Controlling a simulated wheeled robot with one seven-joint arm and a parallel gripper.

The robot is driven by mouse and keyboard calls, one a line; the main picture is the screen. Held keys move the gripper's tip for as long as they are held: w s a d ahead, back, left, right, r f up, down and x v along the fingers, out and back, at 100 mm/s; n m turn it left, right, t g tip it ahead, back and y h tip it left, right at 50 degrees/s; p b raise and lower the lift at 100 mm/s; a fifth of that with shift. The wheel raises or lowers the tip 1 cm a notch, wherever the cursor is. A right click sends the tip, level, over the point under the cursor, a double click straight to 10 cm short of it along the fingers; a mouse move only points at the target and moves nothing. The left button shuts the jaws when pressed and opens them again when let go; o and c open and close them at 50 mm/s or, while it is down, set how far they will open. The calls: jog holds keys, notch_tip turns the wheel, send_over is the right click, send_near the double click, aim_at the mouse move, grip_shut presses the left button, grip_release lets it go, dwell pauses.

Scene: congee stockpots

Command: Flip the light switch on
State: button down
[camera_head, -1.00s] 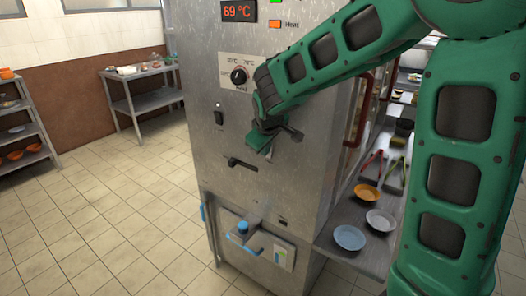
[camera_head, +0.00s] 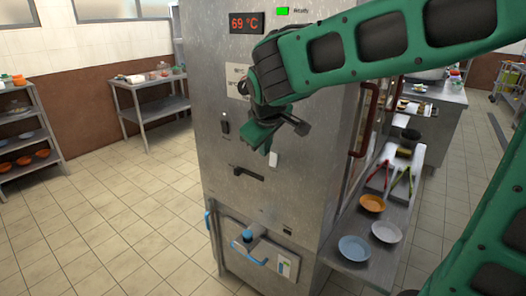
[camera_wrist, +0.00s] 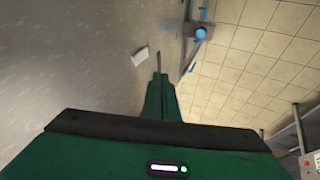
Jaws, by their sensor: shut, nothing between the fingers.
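The tall steel cabinet (camera_head: 300,200) stands in front of me. A small black switch (camera_head: 225,124) is on the left of its front. A small white plate (camera_head: 273,159) sits further right; it also shows in the wrist view (camera_wrist: 140,55). I cannot tell which of the two is the light switch. My gripper (camera_head: 265,147) is shut and empty in front of the cabinet, just left of the white plate in the head view. In the wrist view its closed fingertips (camera_wrist: 159,76) are close to the plate, apparently apart from it. My gripper hides part of the dial label (camera_head: 237,83).
A dark slot handle (camera_head: 249,172) is below my gripper. A side shelf (camera_head: 385,255) holds bowls and tongs. A red display (camera_head: 246,22) reads 69 °C. The tiled floor at left is clear.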

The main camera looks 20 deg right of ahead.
aim_at(271, 161)
jog(key=shift+s+a+f, duration=0.1)
jog(key=shift+f, duration=0.4)
jog(key=shift+w+d+f, duration=0.8)
jog(key=shift+w+f, duration=0.5)
jog(key=shift+f, duration=0.15)
jog(key=shift+w+d+f, duration=0.8)
jog(key=shift+w+f, duration=0.55)
jog(key=shift+f, duration=0.1)
jog(key=shift+w+d+f, duration=0.8)
jog(key=shift+w+f, duration=0.5)
jog(key=shift+f, duration=0.15)
